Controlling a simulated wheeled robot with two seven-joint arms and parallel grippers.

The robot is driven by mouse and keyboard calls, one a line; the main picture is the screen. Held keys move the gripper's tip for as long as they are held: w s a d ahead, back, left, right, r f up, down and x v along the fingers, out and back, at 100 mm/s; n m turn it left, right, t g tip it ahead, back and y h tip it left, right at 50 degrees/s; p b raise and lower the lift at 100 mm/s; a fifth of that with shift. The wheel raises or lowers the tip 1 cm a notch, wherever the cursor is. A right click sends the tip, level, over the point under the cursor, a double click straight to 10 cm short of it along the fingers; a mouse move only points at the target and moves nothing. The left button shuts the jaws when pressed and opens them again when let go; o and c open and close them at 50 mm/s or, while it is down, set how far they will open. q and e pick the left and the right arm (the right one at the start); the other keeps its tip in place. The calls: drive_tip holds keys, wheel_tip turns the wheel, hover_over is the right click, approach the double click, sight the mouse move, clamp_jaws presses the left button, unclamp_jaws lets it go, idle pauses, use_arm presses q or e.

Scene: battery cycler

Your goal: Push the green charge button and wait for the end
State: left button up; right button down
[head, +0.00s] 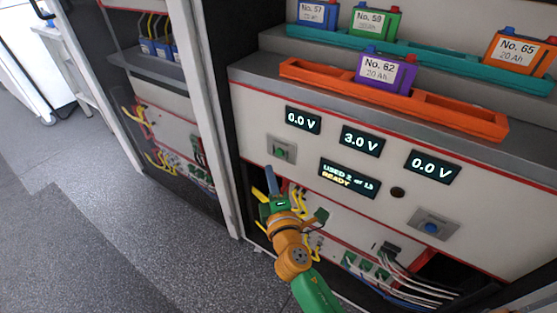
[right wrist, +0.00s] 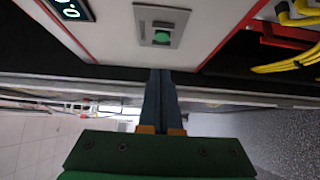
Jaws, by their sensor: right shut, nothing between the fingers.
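The green charge button (head: 280,151) sits in a grey square plate on the cycler's front panel, below the left 0.0 V display. It also shows in the right wrist view (right wrist: 162,37), upside down, near the top middle. My right gripper (head: 271,174) is shut and empty. Its fingertips are just below the button plate in the head view, and a gap to the button shows in the wrist view (right wrist: 160,72). The status display (head: 349,179) reads "USED 2 of 13" and "READY", though the digits are small. My left gripper is not in view.
A blue button (head: 432,227) sits lower right on the panel. Yellow cables (head: 298,196) hang near my right gripper.

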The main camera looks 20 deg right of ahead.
sight(276, 152)
drive_tip(key=shift+w+d+p, duration=0.3)
drive_tip(key=shift+w+d, duration=1.35)
drive_tip(key=shift+w, duration=0.25)
drive_tip(key=shift+d, duration=0.1)
